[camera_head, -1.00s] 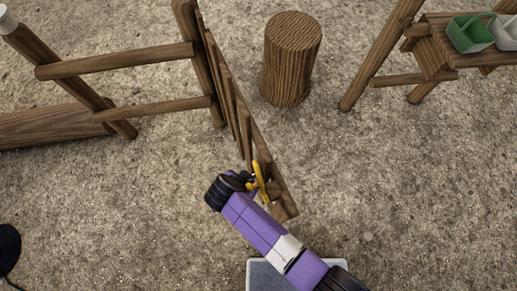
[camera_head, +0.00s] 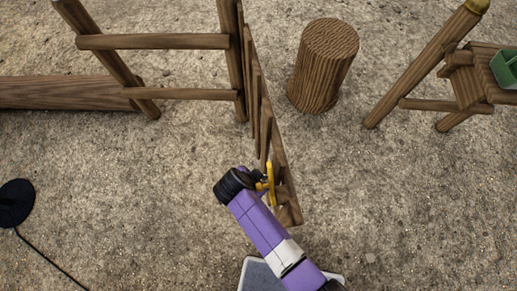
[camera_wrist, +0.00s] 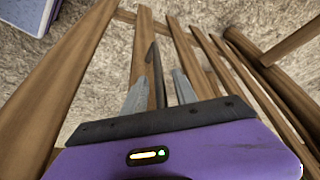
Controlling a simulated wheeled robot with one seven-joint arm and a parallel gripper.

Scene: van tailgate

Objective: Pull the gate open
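The wooden gate (camera_head: 256,107) stands swung out from its post, running down the head view toward me. Its free end (camera_head: 289,214) lies beside my gripper (camera_head: 268,185). A yellow piece (camera_head: 270,173) shows at that end, partly covered by my wrist; I cannot tell whether it is a handle. In the wrist view, the grey fingers of my gripper (camera_wrist: 161,88) are spread apart. A dark upright bar (camera_wrist: 152,72) stands between them, close to the left finger, with a gap on the right. Gate slats (camera_wrist: 192,57) run behind. Contact is hard to tell.
A fence (camera_head: 155,42) with rails joins the gate post at the left. A wooden stump (camera_head: 322,70) stands right of the gate. A wooden stand (camera_head: 470,80) with a green container (camera_head: 506,68) is at the far right. A dark round base (camera_head: 16,202) with a cable lies left.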

